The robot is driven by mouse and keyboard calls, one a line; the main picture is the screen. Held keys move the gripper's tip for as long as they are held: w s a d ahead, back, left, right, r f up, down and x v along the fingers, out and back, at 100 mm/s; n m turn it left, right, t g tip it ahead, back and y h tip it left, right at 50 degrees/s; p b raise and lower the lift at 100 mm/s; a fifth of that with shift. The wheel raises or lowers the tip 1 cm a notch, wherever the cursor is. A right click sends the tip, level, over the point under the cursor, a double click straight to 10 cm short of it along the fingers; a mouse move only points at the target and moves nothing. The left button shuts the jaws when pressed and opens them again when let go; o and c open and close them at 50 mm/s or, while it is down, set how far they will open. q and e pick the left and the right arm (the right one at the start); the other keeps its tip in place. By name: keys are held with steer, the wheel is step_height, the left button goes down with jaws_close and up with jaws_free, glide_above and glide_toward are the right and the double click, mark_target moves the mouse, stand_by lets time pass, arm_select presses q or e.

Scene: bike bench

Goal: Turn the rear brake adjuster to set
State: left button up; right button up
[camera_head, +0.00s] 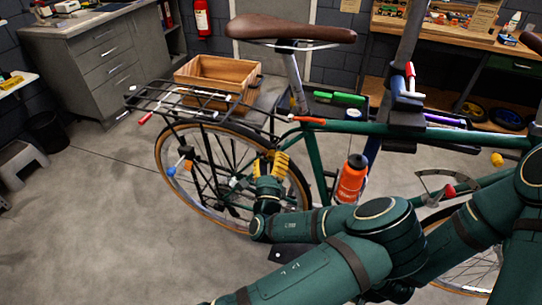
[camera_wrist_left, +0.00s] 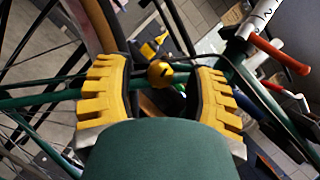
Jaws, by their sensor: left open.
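My left gripper (camera_head: 271,164) is beside the rear wheel of the green bike (camera_head: 420,133) in the head view. In the left wrist view its two yellow fingers (camera_wrist_left: 160,92) are spread apart. A round yellow knob with a dark mark (camera_wrist_left: 160,73), which looks like the rear brake adjuster, shows between the fingers, close to a green frame tube (camera_wrist_left: 45,100). I see no finger closed on it; whether one touches it is unclear. In the head view the knob is hidden behind my gripper. My right gripper is not in view.
The rear wheel's tire (camera_head: 163,160) and spokes are close to my left gripper. A red lever (camera_head: 308,121) sits above it, and an orange bottle (camera_head: 351,179) is to its right.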

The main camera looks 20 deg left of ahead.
arm_select(q)
steer(key=shift+w+a+r, duration=0.15)
steer(key=shift+w+r, duration=0.1)
steer(key=shift+w, duration=0.35)
jaws_close()
steer(key=shift+n, duration=0.5)
